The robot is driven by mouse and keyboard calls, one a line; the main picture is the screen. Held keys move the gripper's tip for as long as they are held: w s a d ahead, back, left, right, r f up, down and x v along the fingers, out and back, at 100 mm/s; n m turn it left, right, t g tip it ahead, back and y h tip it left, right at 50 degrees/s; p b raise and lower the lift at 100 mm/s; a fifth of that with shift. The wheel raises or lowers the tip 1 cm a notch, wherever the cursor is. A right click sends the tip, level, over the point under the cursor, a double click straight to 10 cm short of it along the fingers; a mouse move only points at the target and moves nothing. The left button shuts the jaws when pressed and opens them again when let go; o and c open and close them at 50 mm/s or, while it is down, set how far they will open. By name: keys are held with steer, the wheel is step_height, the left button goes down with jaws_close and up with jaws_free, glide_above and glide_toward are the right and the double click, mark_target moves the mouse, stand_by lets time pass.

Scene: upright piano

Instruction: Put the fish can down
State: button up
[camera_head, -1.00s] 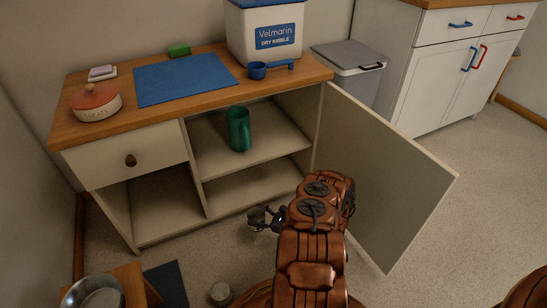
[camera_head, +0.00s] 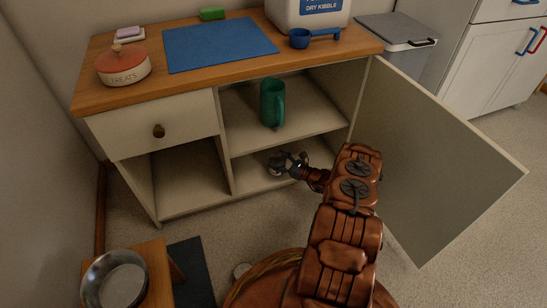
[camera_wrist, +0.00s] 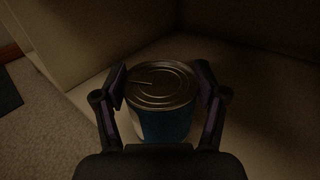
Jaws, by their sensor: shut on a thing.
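The fish can (camera_wrist: 160,100) is upright between my gripper's two fingers in the wrist view, with its ridged metal lid and pull tab facing up and a blue label below. My gripper (camera_wrist: 165,95) is shut on its sides. In the head view my gripper (camera_head: 281,163) reaches into the lower right compartment of the open cabinet, just above its bottom board (camera_head: 262,180). The can is hard to make out there. I cannot tell whether its base touches the board.
A green mug (camera_head: 272,103) stands on the shelf above. The open door (camera_head: 435,165) stands to the right of my arm. A steel bowl (camera_head: 114,281) sits on a low wooden stand at lower left. The bottom board around the gripper looks clear.

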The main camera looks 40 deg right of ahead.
steer(key=shift+w+d, duration=0.15)
steer(key=shift+w, duration=0.45)
steer(key=w, duration=0.1)
steer(key=w+b, duration=0.1)
steer(key=w+d+b, duration=0.1)
steer(key=shift+w+f, duration=0.4)
steer(key=shift+f+b, duration=0.35)
steer(key=shift+b, duration=0.05)
steer(key=o, duration=1.4)
steer(key=shift+f, duration=0.15)
steer(key=shift+o, duration=0.2)
steer(key=shift+r, duration=0.25)
steer(key=p+v, duration=0.4)
steer(key=v, duration=0.8)
steer(key=shift+a+f, duration=0.1)
